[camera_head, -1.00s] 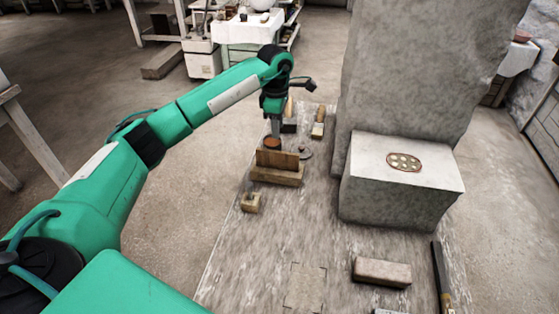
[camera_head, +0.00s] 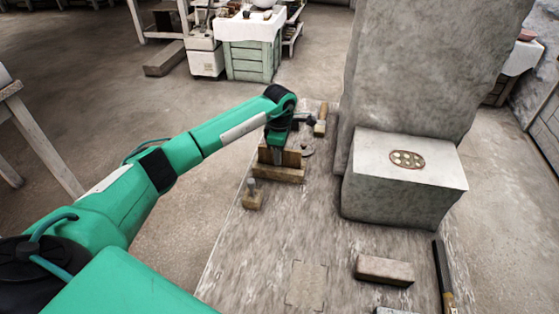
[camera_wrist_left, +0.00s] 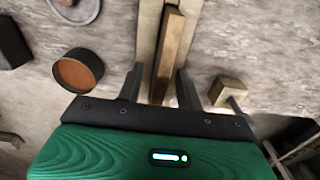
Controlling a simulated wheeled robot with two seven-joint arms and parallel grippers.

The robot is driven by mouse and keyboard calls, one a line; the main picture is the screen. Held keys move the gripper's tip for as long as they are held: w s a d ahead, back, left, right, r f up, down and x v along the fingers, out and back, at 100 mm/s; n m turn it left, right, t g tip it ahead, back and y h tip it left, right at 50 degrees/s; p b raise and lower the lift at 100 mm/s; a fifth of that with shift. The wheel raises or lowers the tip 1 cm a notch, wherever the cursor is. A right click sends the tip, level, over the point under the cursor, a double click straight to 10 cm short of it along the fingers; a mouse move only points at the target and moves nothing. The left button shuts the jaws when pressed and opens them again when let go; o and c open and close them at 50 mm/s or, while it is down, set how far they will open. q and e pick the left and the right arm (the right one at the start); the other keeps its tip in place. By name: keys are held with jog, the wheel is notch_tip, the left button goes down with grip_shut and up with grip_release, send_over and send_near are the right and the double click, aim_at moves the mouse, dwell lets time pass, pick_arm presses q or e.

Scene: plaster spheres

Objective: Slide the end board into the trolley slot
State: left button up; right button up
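A brown board (camera_head: 292,158) stands on edge in a pale wooden base (camera_head: 276,174) on the stone slab. I cannot tell for certain that they are the end board and trolley. My left gripper (camera_head: 277,158) points down at the board and hides its middle. In the left wrist view, the open fingers of my left gripper (camera_wrist_left: 159,88) lie either side of the board (camera_wrist_left: 168,55), with a visible gap on the left and a very narrow one on the right. The pale base (camera_wrist_left: 148,30) runs alongside it. My right gripper is not in view.
A small wooden block (camera_head: 252,200) with an upright peg stands near the base. A round brown-topped pot (camera_wrist_left: 78,71) lies left of my fingers in the wrist view. A large stone block (camera_head: 400,190) stands to the right, with a brick (camera_head: 384,270) in front. The slab's middle is clear.

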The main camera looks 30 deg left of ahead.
pick_arm(q)
jog(key=shift+f, duration=0.8)
jog(key=shift+r, duration=0.1)
jog(key=shift+c, duration=0.3)
grip_shut()
